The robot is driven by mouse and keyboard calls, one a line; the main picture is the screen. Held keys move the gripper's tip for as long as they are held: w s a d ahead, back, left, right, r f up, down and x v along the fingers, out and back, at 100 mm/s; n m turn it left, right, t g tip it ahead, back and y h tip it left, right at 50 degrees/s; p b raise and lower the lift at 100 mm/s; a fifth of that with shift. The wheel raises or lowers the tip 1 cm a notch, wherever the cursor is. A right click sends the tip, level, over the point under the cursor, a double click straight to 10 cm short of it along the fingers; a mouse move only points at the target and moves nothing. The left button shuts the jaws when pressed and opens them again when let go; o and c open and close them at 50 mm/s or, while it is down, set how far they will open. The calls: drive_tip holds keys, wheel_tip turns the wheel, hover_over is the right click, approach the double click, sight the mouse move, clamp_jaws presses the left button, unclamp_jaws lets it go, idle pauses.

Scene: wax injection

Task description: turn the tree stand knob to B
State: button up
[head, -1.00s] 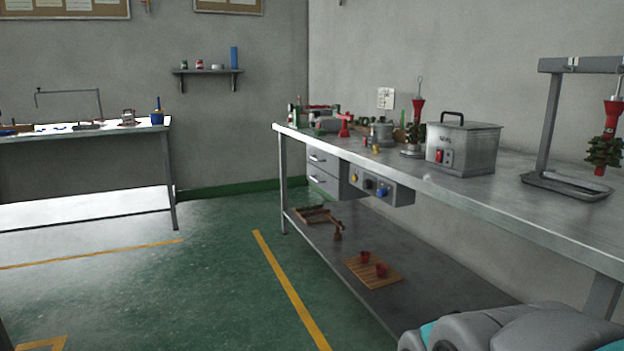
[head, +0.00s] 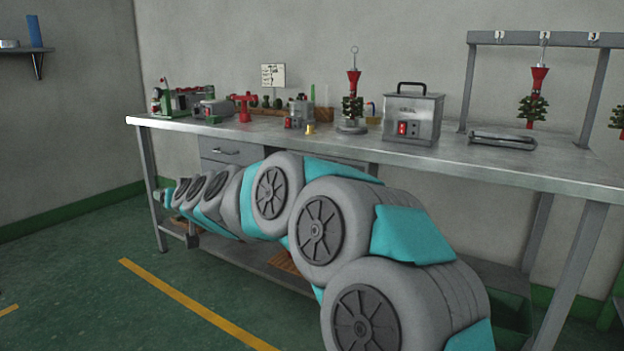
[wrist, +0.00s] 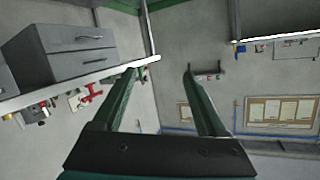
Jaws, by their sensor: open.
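The tree stand (head: 352,127) is on the bench, with a round metal base and an upright dark green wax tree under a red cone. No knob or letter B can be made out on it. In the earlier head view a panel with yellow, dark and blue knobs hangs under the bench; my arm now hides most of that place. My gripper (wrist: 159,73) shows in the wrist view with two dark green fingers spread apart and nothing between them. It is apart from the tree stand, out toward the bench's left end.
The bench (head: 480,165) carries a grey box with a red switch (head: 412,115), a red tool (head: 243,107) and a numbered hanging rack (head: 540,40) with wax trees. Drawers (wrist: 68,50) show close by in the wrist view. Floor left of the bench is clear.

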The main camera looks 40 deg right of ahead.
drive_tip(key=w+d+m+h, duration=0.2)
drive_tip(key=d+h, duration=0.2)
drive_tip(key=d, duration=0.3)
drive_tip(key=w+d+m+h+b, duration=0.1)
drive_tip(key=w+d+m+h, duration=0.15)
drive_tip(key=d, duration=0.45)
drive_tip(key=w+d+m+h, duration=0.1)
drive_tip(key=d+m+h, duration=0.25)
drive_tip(key=d, duration=0.45)
drive_tip(key=s+d+f+m+g+h, duration=0.2)
drive_tip(key=s+d+g+h, duration=0.15)
drive_tip(key=d, duration=0.45)
drive_tip(key=s+d+f+m+g+h, duration=0.3)
drive_tip(key=d+g+h, duration=0.1)
drive_tip(key=d, duration=0.3)
drive_tip(key=x, duration=0.7)
drive_tip(key=shift+w+r+b, duration=0.25)
drive_tip(key=shift+w+b, duration=0.05)
drive_tip(key=shift+w, duration=0.15)
drive_tip(key=shift+n+y, duration=0.25)
drive_tip(key=shift+n, duration=0.05)
clamp_jaws()
